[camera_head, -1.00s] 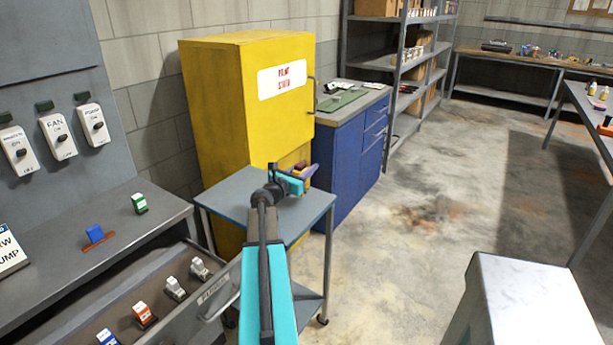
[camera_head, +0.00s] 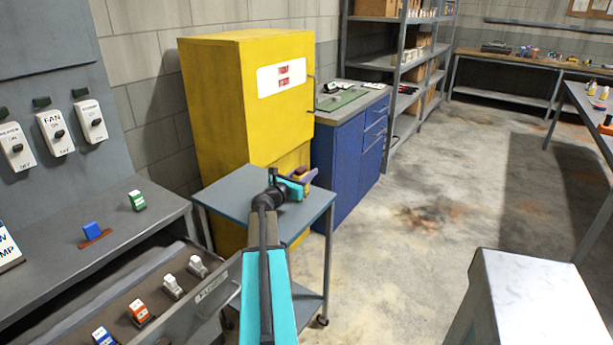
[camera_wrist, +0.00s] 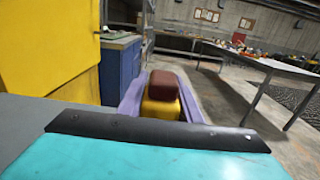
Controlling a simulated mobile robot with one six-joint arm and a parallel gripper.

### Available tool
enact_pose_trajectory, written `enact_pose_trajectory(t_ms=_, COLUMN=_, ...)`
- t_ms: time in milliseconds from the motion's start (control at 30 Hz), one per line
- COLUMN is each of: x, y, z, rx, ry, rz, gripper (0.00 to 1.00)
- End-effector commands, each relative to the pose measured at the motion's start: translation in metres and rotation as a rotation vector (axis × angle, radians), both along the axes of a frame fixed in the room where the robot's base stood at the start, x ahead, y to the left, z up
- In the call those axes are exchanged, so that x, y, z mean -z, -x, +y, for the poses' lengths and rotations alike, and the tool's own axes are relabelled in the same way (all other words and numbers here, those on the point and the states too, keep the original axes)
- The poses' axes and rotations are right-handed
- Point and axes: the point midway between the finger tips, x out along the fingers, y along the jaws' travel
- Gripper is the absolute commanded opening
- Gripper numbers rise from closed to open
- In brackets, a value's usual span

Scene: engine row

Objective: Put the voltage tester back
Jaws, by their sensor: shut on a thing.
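My gripper (camera_head: 303,178) is shut on a small yellow block with a dark red end, which I take to be the voltage tester (camera_wrist: 162,98). In the wrist view the tester sits between the two purple fingers (camera_wrist: 163,105), its red end pointing away. In the head view it is mostly hidden by the gripper, above the far right part of the grey-blue cart top (camera_head: 240,195). I cannot tell from the views how high above the cart it is.
A blue cabinet (camera_head: 345,155) with a green mat (camera_head: 341,101) on top stands behind the cart, beside a yellow cabinet (camera_head: 225,110). An open drawer (camera_head: 215,293) with fuses is at lower left. A white-topped block (camera_head: 535,300) is at lower right. The floor (camera_head: 425,215) is clear.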

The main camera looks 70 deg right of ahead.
Motion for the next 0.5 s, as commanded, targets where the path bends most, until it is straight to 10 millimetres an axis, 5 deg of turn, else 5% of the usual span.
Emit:
enact_pose_trajectory(t_ms=367, x=0.002, y=-0.0002, z=-0.0001, rx=0.0, ry=0.001, rz=0.0, gripper=0.0)
enact_pose_trajectory(t_ms=400, x=0.0025, y=-0.0002, z=0.0, rx=0.0, ry=0.0, rz=0.0, gripper=0.33)
enact_pose_trajectory(t_ms=500, x=0.0018, y=-0.0001, z=0.0001, rx=0.0, ry=0.0, rz=0.0, gripper=0.5)
